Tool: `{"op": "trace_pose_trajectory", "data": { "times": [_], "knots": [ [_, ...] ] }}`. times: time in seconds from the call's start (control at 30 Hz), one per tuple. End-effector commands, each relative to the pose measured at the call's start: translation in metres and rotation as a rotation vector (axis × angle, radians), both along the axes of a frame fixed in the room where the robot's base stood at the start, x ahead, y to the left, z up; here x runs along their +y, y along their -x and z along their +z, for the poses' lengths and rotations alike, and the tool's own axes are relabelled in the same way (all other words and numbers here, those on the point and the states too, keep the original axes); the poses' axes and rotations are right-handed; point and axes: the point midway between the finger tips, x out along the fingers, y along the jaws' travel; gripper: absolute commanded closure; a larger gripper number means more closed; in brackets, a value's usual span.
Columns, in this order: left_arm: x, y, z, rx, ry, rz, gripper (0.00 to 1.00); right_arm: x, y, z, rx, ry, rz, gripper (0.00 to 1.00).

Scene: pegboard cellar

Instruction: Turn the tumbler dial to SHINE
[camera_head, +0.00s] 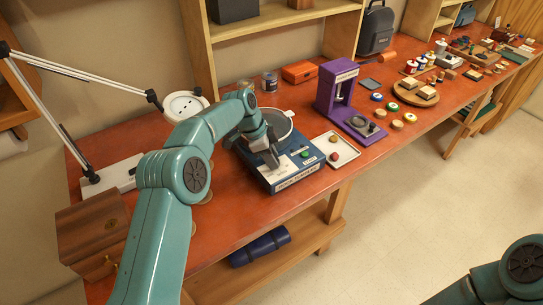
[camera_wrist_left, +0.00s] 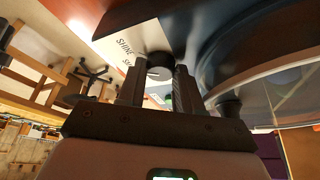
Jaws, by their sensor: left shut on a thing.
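The blue rock tumbler (camera_head: 300,181) stands on the red-orange bench with a round grey drum on top. Its front carries a white label and a green button (camera_head: 305,154). In the left wrist view, the black dial (camera_wrist_left: 159,66) sits on a pale panel beside the words SHINE (camera_wrist_left: 125,46) and a partly hidden word starting SM. My left gripper (camera_wrist_left: 156,84) has a finger on each side of the dial and is shut on it. In the head view this gripper (camera_head: 268,155) hides the dial. Which word the dial points to cannot be told. My right gripper is out of frame.
A white tray (camera_head: 346,159) with coloured stones lies right of the tumbler, near a purple stand (camera_head: 325,95). A wooden box (camera_head: 88,233) and white lamp base (camera_head: 112,176) are at the left. An orange box (camera_head: 299,72) is behind.

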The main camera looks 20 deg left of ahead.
Motion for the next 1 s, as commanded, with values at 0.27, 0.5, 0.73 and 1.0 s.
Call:
{"op": "trace_pose_trajectory", "data": {
  "times": [0.27, 0.5, 0.73, 1.0],
  "knots": [
    [0.0, 0.0, -0.001, 0.001, -0.001, 0.001, 0.4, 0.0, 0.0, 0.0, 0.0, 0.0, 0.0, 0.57],
    [0.0, -0.001, 0.0, -0.002, -0.001, 0.002, 0.4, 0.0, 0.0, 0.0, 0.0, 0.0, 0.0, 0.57],
    [0.0, -0.001, 0.001, -0.005, -0.001, 0.002, 0.4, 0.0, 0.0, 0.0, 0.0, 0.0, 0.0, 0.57],
    [0.0, 0.001, -0.003, -0.006, -0.001, 0.114, 0.4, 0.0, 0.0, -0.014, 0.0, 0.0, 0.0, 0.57]
  ]
}}
